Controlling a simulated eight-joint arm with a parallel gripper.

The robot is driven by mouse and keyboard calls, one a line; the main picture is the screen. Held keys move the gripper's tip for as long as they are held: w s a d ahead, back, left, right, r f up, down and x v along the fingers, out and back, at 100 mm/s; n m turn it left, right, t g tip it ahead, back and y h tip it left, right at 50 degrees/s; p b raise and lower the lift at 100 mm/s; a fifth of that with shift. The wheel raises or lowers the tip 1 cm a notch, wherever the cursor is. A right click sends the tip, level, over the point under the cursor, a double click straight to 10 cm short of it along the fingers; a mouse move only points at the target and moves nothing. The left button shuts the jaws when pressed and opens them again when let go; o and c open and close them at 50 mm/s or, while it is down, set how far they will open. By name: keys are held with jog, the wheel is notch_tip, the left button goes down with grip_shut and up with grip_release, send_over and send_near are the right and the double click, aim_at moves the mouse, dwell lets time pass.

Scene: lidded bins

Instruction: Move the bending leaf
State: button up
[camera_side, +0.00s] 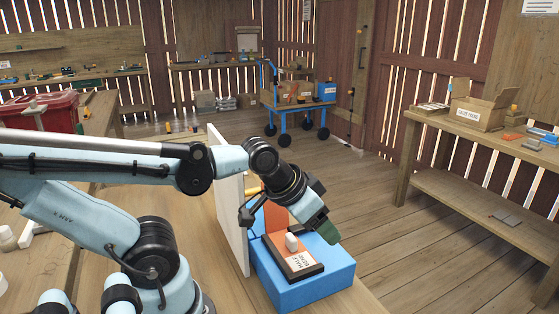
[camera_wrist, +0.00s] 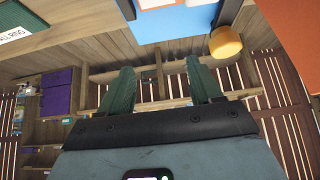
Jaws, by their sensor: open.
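A blue box (camera_side: 325,283) stands on the wooden bench, with a dark-framed orange panel (camera_side: 273,246) on top. The panel bears a white label (camera_side: 300,262) that seems to read "HALF BEND" and a small white block (camera_side: 291,241). An orange plate (camera_side: 275,218) stands up behind the panel, partly hidden by my arm; I cannot tell whether it is the bending leaf. My gripper (camera_side: 322,228) is above the right part of the box, apart from the orange plate. In the wrist view its green fingers (camera_wrist: 161,82) are spread and empty. The blue box edge (camera_wrist: 195,22) and a yellow-orange knob (camera_wrist: 225,43) show beyond them.
A white upright board (camera_side: 231,205) stands close to the left of the blue box. A red bin (camera_side: 45,112) is at the far left. A side table with a cardboard box (camera_side: 480,110) and a blue cart (camera_side: 300,105) stand farther off. Open floor lies right of the bench.

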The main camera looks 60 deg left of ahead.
jog(key=shift+r, duration=0.15)
jog(key=shift+c, duration=1)
notch_tip(320, 180, up, 8)
jog(key=g+y, duration=0.2)
jog(key=g, duration=1)
send_over(247, 191)
jog(key=w+d, duration=0.2)
jog(key=w, duration=0.2)
notch_tip(247, 191, down, 6)
jog(key=x, duration=1.1)
jog(key=shift+w+f, duration=0.15)
jog(key=shift+f, duration=0.1)
grip_shut()
